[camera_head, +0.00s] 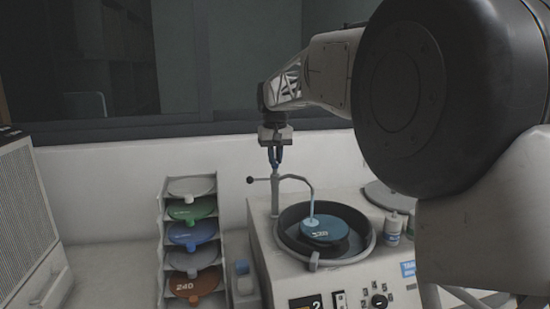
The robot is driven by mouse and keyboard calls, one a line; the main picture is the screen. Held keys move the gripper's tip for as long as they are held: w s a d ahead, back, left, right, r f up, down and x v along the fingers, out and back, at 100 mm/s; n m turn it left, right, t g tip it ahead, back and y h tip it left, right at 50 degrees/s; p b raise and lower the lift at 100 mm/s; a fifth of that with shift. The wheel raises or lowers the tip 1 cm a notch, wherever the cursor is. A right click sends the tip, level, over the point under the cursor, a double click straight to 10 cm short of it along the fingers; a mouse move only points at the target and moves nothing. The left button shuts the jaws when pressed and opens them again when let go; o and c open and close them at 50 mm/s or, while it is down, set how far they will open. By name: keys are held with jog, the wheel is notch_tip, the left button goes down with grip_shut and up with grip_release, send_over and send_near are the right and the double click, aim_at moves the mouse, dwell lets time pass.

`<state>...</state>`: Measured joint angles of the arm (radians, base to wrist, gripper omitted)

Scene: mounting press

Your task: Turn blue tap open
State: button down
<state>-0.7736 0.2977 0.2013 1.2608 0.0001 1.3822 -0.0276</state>
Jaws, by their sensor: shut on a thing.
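The blue tap (275,163) is at the top of a thin upright post on the back left of the press machine. My gripper (275,153) points straight down over the post and is shut on the tap. The picture is too small to show where the fingertips end and the tap begins. A curved spout (300,179) runs from the post over a round basin. A pale blue streak (312,207) reaches from the spout's end down to a blue disc (325,230) marked with a number.
A lever with a black knob (250,180) sticks out left of the post. A rack (162,245) of coloured discs stands left of the machine (265,262). Small bottles (393,230) stand right of the basin (283,246). My arm fills the upper right.

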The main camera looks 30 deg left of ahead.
jog(key=c, duration=1.2)
grip_release()
jog(key=shift+r, duration=0.1)
jog(key=shift+r, duration=3.85)
jog(key=shift+d, duration=0.15)
